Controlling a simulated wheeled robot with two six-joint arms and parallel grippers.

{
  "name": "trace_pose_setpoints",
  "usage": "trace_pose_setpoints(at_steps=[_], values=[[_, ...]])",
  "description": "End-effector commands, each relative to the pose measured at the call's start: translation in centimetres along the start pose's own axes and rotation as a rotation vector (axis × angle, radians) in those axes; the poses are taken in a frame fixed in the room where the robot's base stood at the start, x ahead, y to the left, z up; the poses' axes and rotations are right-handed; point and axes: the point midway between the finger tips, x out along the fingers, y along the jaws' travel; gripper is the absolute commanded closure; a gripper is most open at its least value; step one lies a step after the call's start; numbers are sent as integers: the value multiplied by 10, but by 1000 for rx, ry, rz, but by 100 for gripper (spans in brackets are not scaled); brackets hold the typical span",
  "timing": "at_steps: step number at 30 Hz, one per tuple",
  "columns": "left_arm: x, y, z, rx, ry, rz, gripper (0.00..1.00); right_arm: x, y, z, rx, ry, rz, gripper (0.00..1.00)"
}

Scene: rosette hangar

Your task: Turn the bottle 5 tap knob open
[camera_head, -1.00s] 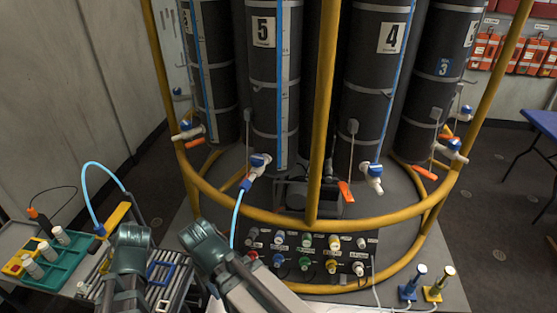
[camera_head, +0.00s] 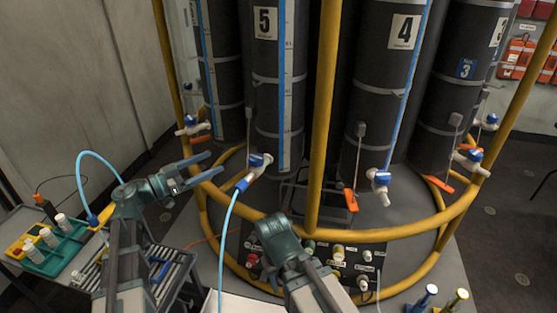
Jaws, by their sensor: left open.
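Bottle 5 (camera_head: 264,85) is a tall dark cylinder with a white "5" label and a blue stripe. Its tap, with a blue knob (camera_head: 257,160), sits low on its front. A light-blue hose (camera_head: 229,220) runs from the tap down to the front. My left gripper (camera_head: 215,163) is open and empty, to the left of the knob and apart from it, its fingers pointing right toward the tap. My right arm (camera_head: 290,262) is in front of the valve panel; its gripper does not show.
A yellow rail (camera_head: 345,236) curves around the bottles, with a yellow post (camera_head: 327,110) right of bottle 5. Bottle 4's tap (camera_head: 380,182) is further right. A panel of coloured knobs (camera_head: 337,253) sits low. A green tray (camera_head: 55,250) stands at the left.

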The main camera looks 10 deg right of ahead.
Motion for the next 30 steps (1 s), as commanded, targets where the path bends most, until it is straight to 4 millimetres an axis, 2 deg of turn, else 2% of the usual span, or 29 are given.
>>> trace_pose_setpoints(at_steps=[3, 7, 14, 17, 30], values=[[-12, 11, 11, -41, -44, 84, 16, 2, 0, 0, 0, 0, 0, 50], [-17, 18, 15, -62, -65, 122, 16, 2, 0, 0, 0, 0, 0, 50], [-9, 20, 16, -64, -66, 129, 16, 2, 0, 0, 0, 0, 0, 50], [5, 22, 17, -63, -66, 130, 16, 2, 0, 0, 0, 0, 0, 50], [90, 32, 22, -62, -65, 128, 16, 2, 0, 0, 0, 0, 0, 50]])
